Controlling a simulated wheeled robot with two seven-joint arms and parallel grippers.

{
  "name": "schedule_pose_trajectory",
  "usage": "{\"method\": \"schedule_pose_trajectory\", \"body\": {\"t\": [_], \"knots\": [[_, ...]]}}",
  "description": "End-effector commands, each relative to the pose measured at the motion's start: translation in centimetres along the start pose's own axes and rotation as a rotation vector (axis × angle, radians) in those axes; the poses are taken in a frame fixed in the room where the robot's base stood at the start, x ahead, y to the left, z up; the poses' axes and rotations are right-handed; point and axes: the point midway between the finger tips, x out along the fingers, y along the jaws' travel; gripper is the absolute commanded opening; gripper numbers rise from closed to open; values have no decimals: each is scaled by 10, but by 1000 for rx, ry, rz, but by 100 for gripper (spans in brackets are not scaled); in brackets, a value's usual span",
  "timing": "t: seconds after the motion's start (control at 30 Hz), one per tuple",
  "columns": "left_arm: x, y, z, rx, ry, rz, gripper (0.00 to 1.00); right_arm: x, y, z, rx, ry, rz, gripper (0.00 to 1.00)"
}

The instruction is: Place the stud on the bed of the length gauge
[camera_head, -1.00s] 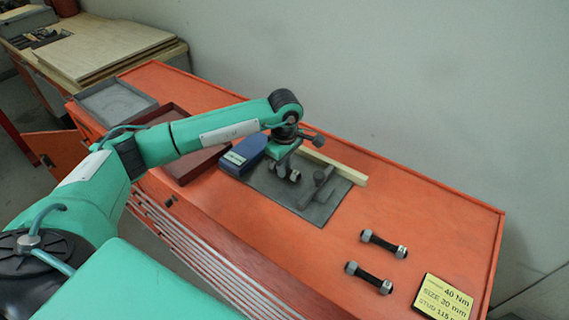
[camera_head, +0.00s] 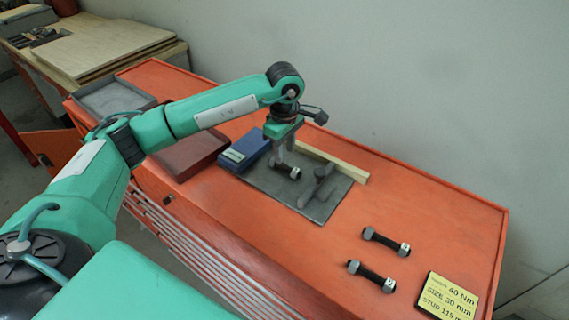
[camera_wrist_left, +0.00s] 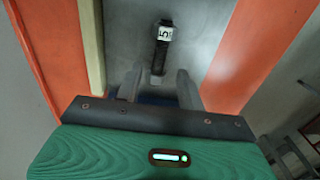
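A dark stud (camera_head: 286,170) with pale grey nuts at its ends lies on a grey plate (camera_head: 318,212). My left gripper (camera_head: 281,160) points down just over the stud. In the left wrist view its fingers (camera_wrist_left: 160,80) are spread with gaps to the stud (camera_wrist_left: 162,48), whose white-labelled end points away. My right gripper is not in view.
Two more studs (camera_head: 385,242) (camera_head: 371,276) lie on the orange bench top, near a yellow sign (camera_head: 447,297). A blue case (camera_head: 245,150), a dark red tray (camera_head: 195,158) and a grey tray (camera_head: 112,98) are left. A pale wooden strip (camera_head: 332,162) lies behind the plate.

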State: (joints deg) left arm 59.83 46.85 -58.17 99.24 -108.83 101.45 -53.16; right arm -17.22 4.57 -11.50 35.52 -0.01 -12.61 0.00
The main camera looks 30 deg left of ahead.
Motion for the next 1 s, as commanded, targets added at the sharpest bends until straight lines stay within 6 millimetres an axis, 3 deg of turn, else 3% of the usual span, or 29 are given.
{"method": "schedule_pose_trajectory", "body": {"t": [0.2,0.4,1.0], "knots": [[-41,1,0,0,0,4,39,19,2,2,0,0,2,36],[-64,1,0,0,0,1,39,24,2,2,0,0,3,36],[-69,0,0,0,-1,0,39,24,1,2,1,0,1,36]]}}
